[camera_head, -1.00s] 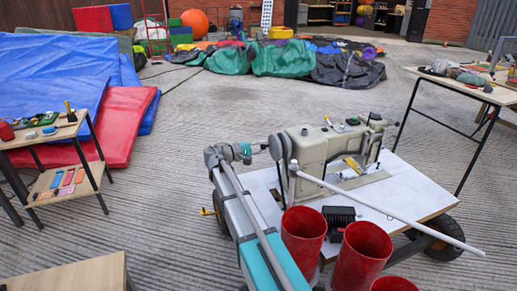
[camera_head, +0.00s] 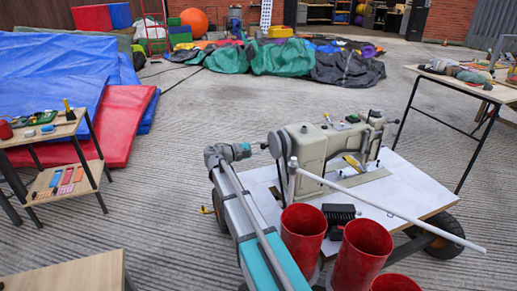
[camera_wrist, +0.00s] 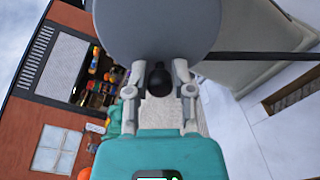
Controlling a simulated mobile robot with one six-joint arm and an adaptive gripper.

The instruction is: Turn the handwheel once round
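The handwheel is a grey disc (camera_head: 281,145) on the left end of a beige sewing machine (camera_head: 322,146). In the wrist view, its large grey face (camera_wrist: 155,25) fills the top. A small dark knob (camera_wrist: 157,78) stands out from it, between the two fingers of my gripper (camera_wrist: 158,80). In the head view, my gripper (camera_head: 256,146) is at the left of the wheel, small and partly hidden.
The machine stands on a white-topped wheeled cart (camera_head: 415,195). Red tubs (camera_head: 362,255) and a long pale pole (camera_head: 400,212) are in front. Small tables stand at left (camera_head: 45,135) and right (camera_head: 470,90). Open concrete floor (camera_head: 165,200) lies to the left.

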